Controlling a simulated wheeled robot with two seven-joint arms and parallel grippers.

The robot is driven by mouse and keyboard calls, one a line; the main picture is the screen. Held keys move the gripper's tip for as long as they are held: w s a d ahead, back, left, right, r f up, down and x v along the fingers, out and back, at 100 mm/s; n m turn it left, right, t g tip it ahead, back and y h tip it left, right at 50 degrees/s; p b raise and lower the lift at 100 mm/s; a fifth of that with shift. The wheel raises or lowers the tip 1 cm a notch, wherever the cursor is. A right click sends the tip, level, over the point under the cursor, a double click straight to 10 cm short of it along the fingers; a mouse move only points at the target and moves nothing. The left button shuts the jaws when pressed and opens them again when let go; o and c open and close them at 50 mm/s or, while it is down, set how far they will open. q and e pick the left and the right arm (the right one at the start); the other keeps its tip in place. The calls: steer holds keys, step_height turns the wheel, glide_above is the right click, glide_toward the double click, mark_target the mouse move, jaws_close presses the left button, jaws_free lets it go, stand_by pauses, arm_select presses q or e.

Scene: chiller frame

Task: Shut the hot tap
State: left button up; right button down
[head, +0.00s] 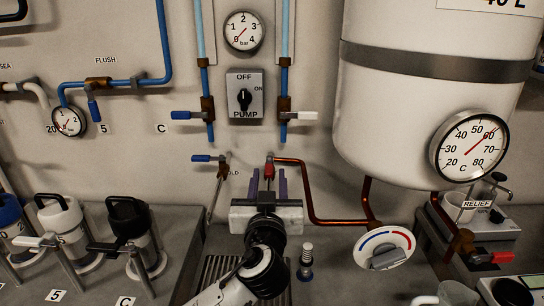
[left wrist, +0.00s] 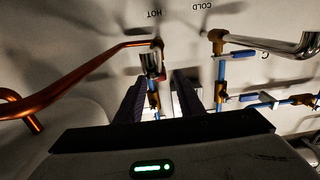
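The hot tap (head: 269,167) has a red lever and sits on the wall at the end of a copper pipe. Its lever points out towards me. In the left wrist view the hot tap (left wrist: 154,58) is under the HOT label, just ahead of the fingers. My left gripper (head: 269,178) is open. Its two dark fingers stand on either side of the red lever, with visible gaps; whether they touch it is not clear. The fingers also show in the left wrist view (left wrist: 160,95). My right gripper is not in view.
The cold tap (head: 224,162) with a blue lever is close on the left. The copper pipe (head: 312,205) runs right to the white tank (head: 425,110). A dial (head: 385,248) is below it. A drip grate (head: 222,275) and several lidded containers (head: 130,225) stand at lower left.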

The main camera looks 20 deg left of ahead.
mark_target(269, 164)
arm_select(q)
steer(key=p+x, duration=0.1)
steer(key=x, duration=0.7)
steer(key=shift+a, duration=0.1)
jaws_close()
